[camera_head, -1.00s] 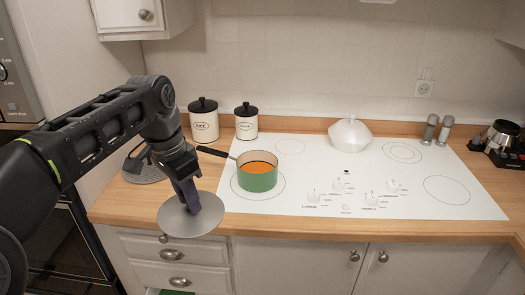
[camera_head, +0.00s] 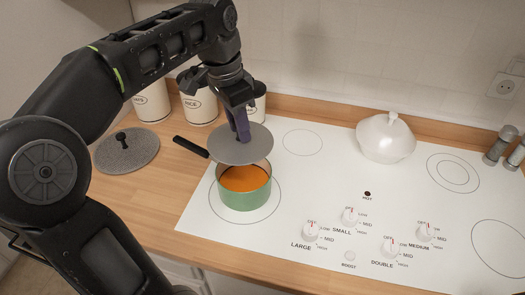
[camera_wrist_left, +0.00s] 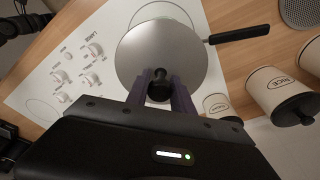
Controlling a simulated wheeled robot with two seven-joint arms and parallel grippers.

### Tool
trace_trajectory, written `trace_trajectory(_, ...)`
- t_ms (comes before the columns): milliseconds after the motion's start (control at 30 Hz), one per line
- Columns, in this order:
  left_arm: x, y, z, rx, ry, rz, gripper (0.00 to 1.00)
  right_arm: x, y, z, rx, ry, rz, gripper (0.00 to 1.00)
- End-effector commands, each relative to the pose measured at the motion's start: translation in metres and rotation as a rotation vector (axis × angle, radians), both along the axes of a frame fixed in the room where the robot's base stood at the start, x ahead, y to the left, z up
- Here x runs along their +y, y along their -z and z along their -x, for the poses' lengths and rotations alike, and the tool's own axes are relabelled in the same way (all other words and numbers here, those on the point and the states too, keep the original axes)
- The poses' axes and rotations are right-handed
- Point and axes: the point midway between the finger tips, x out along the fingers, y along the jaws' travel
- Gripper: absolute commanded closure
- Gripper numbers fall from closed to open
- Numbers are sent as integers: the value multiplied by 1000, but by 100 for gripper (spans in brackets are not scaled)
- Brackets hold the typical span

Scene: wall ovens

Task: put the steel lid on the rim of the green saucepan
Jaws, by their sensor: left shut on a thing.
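The steel lid (camera_head: 232,152) is a flat grey disc held level above the back part of the green saucepan (camera_head: 244,194). My left gripper (camera_head: 243,138) is shut on the lid's knob. In the left wrist view the lid (camera_wrist_left: 135,55) fills the middle, with its dark knob (camera_wrist_left: 159,88) between the fingers (camera_wrist_left: 160,95). The saucepan stands on the left front ring of the white cooktop, with orange contents showing in front of the lid. Its black handle (camera_head: 190,146) points back left. The lid appears above the rim, set toward the back. My right gripper is not in view.
A speckled grey lid (camera_head: 126,150) with a black knob lies on the wooden counter at left. Cream canisters (camera_head: 199,106) stand behind my gripper. A white lidded dish (camera_head: 386,138) sits at the cooktop's back. Knobs (camera_head: 310,230) line the cooktop front.

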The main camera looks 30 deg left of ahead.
Motion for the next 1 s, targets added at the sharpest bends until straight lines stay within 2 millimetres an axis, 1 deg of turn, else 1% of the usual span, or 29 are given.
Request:
trace_trajectory(433, 0, 2, 0, 1, 0, 0, 100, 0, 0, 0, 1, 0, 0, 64)
trace_trajectory(567, 0, 17, 0, 2, -1, 0, 100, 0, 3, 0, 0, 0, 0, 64)
trace_trajectory(633, 0, 30, 1, 3, 0, 1, 100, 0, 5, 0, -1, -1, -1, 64)
trace_trajectory(800, 0, 56, 0, 2, -1, 0, 100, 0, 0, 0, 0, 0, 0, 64)
trace_trajectory(900, 0, 63, 0, 1, 0, 0, 100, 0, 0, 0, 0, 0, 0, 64)
trace_trajectory(1000, 0, 63, 0, 0, 0, -1, 100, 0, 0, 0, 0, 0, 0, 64)
